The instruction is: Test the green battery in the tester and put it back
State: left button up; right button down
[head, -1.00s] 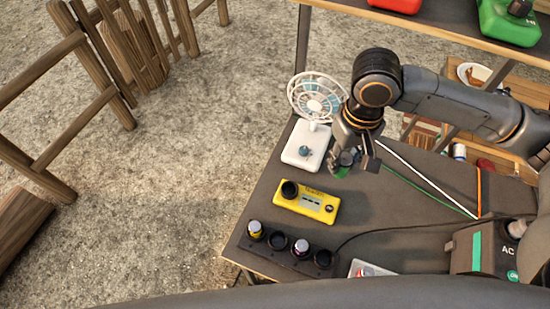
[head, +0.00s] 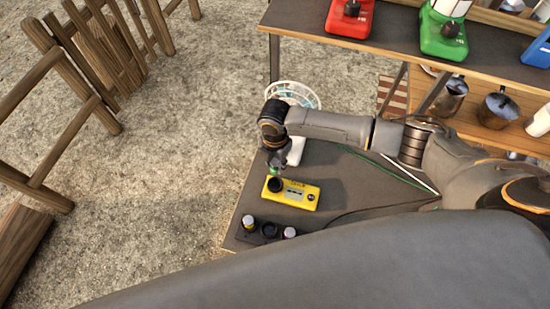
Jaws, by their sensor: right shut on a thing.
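The yellow tester (head: 303,195) lies on the dark tailgate table, with a round black socket (head: 275,185) at its left end. My right gripper (head: 275,165) is shut on the green battery (head: 274,173), of which only a little green shows below the fingers. The battery is upright at the socket's mouth; I cannot tell whether its lower end is inside. A black battery holder (head: 260,238) stands at the near left edge with a yellow-marked battery (head: 249,221), an empty-looking round slot and another battery (head: 289,232). My left gripper is not in view.
A white fan (head: 293,92) stands behind my right wrist, partly hidden. A shelf at the back holds a red device (head: 348,18), a green one (head: 443,34) and a blue one (head: 538,48). A dark cable runs right of the tester.

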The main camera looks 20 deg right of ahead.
jog(key=shift+s+f+n, duration=0.15)
jog(key=shift+f+n, duration=0.15)
jog(key=shift+n, duration=0.3)
jog(key=shift+f, duration=0.2)
notch_tip(320, 180, down, 10)
jog(key=b, duration=1)
jog(key=shift+f, duration=0.2)
jog(key=c, duration=0.9)
grip_release()
jog(key=shift+c, duration=0.2)
